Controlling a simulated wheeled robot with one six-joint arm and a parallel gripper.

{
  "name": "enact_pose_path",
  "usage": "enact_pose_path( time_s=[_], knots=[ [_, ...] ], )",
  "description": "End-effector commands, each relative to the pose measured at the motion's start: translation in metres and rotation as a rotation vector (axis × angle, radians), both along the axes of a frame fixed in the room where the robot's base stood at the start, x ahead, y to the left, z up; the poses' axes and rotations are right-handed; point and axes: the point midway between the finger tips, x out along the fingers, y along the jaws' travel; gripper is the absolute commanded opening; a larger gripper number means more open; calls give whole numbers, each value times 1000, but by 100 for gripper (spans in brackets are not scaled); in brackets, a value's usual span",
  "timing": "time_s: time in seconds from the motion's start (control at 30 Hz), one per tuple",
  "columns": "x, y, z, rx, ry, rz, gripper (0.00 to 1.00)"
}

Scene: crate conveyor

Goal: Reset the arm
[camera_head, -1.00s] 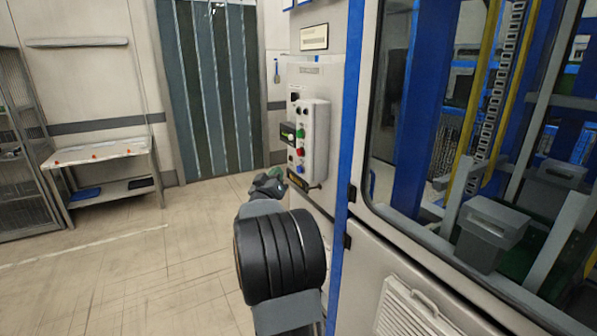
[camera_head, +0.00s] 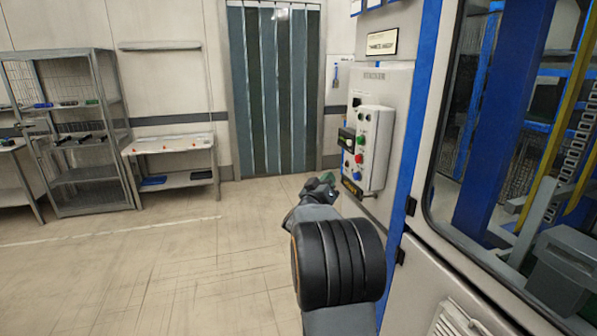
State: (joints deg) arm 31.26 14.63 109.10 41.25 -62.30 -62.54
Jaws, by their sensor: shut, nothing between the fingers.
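My arm reaches forward from the bottom right of the head view. My gripper (camera_head: 323,183) is at its far end, small and partly hidden behind my own arm links. It is shut and holds nothing. It is to the left of the control box (camera_head: 377,150) on the white and blue machine, near the box's lower left edge. I cannot tell whether it touches the box. The box carries a green, a red and a blue button in a column.
The machine with its window (camera_head: 520,130) fills the right side. A strip curtain (camera_head: 275,90) hangs in the back wall. A side table (camera_head: 170,145) and a wire shelf rack (camera_head: 85,130) stand at the left. The floor (camera_head: 150,260) at left and centre is clear.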

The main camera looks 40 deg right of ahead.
Motion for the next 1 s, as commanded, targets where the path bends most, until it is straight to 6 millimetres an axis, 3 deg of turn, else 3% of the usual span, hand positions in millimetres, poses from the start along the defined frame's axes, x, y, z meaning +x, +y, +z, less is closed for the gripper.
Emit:
enact_pose_path(
  time_s=[0.33, 0.43, 0.53, 0.67, 0.77, 0.87, 1.0],
  knots=[
    [7, 0, -9, 70, -39, 58, 0],
    [25, 7, -36, 216, -31, 182, 0],
    [40, 28, -80, 441, 20, 332, 0],
    [44, 91, -126, 768, 134, 511, 0],
    [27, 154, -152, 1010, 266, 597, 0],
    [-8, 218, -171, 1219, 436, 624, 0],
    [-79, 291, -184, 1408, 705, 579, 0]
  ],
)
